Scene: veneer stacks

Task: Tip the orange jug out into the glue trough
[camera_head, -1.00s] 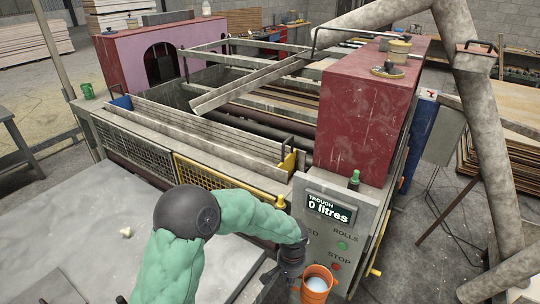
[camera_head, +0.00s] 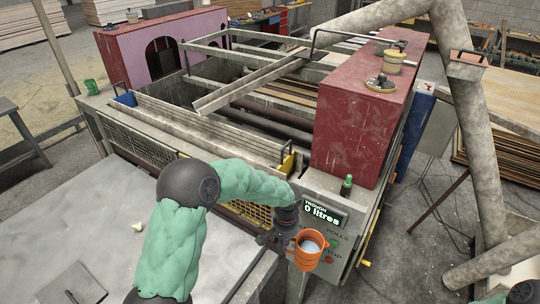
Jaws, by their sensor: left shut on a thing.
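The orange jug (camera_head: 309,257) is in front of the machine's control panel, with white liquid visible inside. It looks nearly upright. My left gripper (camera_head: 285,240) is shut on the jug at its left side; its fingertips are partly hidden. The glue trough lies between the rolls of the machine, behind the slanted grey boards (camera_head: 210,132); its inside is mostly hidden. The panel display (camera_head: 322,213) reads "TROUGH 0 litres". My right gripper is not clearly in view; only a bit of green and dark arm shows at the bottom right corner.
A yellow mesh guard (camera_head: 245,212) runs along the front. A grey table (camera_head: 90,215) fills the lower left. A thick pipe (camera_head: 470,130) stands at the right.

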